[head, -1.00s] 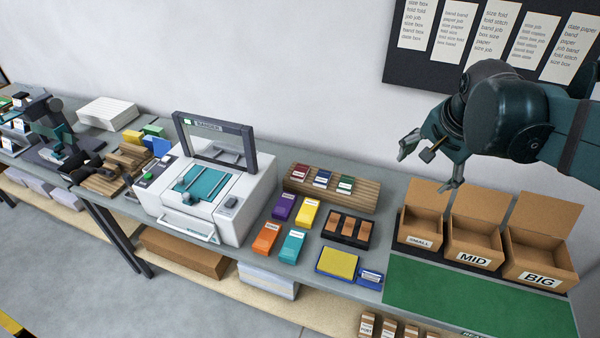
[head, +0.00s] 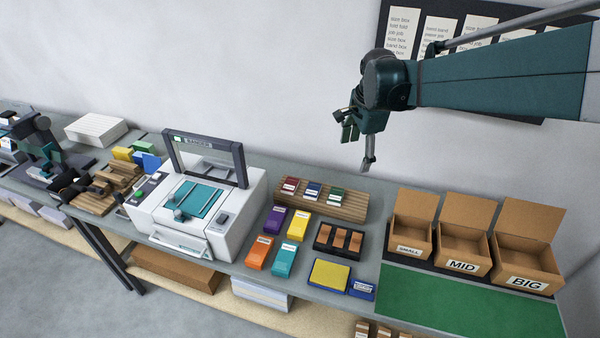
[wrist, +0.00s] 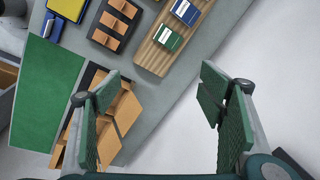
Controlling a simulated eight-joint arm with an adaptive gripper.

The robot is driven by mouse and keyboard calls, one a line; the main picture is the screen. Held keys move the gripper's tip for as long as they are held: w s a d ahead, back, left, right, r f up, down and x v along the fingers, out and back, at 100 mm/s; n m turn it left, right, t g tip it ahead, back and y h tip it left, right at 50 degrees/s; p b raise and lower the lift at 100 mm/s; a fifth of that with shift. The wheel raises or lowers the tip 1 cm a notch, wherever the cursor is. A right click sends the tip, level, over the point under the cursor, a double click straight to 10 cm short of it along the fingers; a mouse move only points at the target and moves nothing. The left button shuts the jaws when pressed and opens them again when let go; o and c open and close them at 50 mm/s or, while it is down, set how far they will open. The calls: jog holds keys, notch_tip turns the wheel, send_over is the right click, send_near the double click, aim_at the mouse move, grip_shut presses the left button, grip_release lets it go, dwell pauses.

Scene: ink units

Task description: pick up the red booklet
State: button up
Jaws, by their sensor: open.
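The red booklet (head: 290,187) stands in the left slot of a slatted wooden rack (head: 335,205) at the back of the bench, with a blue booklet (head: 312,191) and a green booklet (head: 336,196) to its right. My gripper (head: 358,150) is in the air above and to the right of the rack, apart from everything. In the wrist view my gripper (wrist: 160,125) is open and empty, its green pads wide apart. That view shows the green booklet (wrist: 172,40) and blue booklet (wrist: 186,12) at its top; the red booklet is out of frame.
A black tray with brown blocks (head: 338,239) lies in front of the rack. Purple, yellow, orange and teal boxes (head: 285,254) stand left of it. A white machine (head: 200,205) is further left. Open cartons (head: 462,247) and a green mat (head: 465,297) are on the right.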

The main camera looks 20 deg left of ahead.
jog(key=w+a+f+m+g+p, duration=0.1)
jog(key=w+a+f+m, duration=0.1)
jog(key=w+a+f, duration=0.3)
jog(key=w+a+f+m+p, duration=0.1)
jog(key=a+f, duration=0.1)
jog(key=a, duration=0.6)
jog(key=m+g+h, duration=0.1)
jog(key=m, duration=0.2)
send_near(288, 183)
jog(key=shift+w+d+p, duration=0.15)
jog(key=shift+d+p, duration=0.25)
jog(key=shift+p, duration=0.05)
jog(key=shift+a+f+m, duration=0.3)
jog(key=shift+a+f, duration=0.05)
jog(key=shift+f, duration=1.25)
jog(key=shift+f+p, duration=0.3)
jog(key=shift+f, duration=2.3)
